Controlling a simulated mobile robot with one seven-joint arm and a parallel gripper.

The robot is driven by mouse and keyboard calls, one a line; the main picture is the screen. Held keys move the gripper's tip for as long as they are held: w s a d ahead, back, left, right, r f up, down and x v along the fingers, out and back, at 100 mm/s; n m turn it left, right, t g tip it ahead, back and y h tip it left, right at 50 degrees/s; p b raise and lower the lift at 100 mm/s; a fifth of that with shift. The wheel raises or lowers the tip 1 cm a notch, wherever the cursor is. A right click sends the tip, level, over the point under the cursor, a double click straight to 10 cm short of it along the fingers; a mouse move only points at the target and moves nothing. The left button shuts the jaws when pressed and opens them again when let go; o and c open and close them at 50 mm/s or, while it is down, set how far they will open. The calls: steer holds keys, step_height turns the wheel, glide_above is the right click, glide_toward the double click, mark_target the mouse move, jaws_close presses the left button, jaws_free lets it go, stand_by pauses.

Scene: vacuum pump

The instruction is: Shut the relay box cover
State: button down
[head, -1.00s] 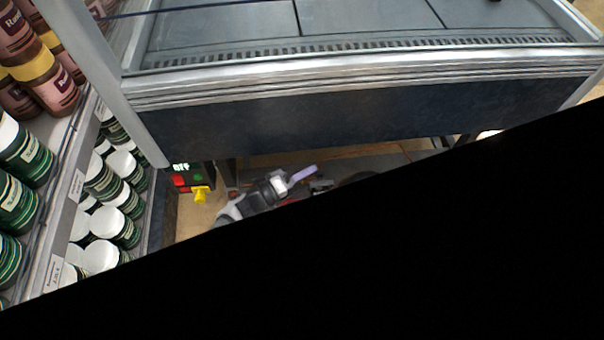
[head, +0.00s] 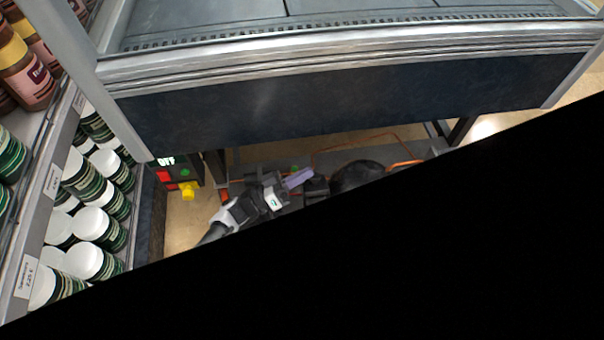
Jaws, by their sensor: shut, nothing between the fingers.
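A pale lavender flat piece (head: 299,178), which looks like the relay box cover, stands tilted below the display case. A small dark box (head: 316,186) sits just right of it; I cannot tell whether this is the relay box. My gripper (head: 280,187) is shut and empty, close to the left end of the lavender piece. I cannot tell whether they touch. The cover's hinge is not clear, and a large black area hides everything to the lower right.
The case's dark front panel (head: 350,95) hangs low above my arm. A rounded black body (head: 358,176) and orange tubing lie to the right. A switch box (head: 178,178) marked OFF with a yellow knob (head: 188,191) is at left, beside shelves of jars (head: 93,222).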

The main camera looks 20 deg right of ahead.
steer(key=shift+s+f, duration=0.3)
steer(key=shift+s, duration=0.1)
steer(key=shift+s+a+f, duration=0.1)
stand_by(0.5)
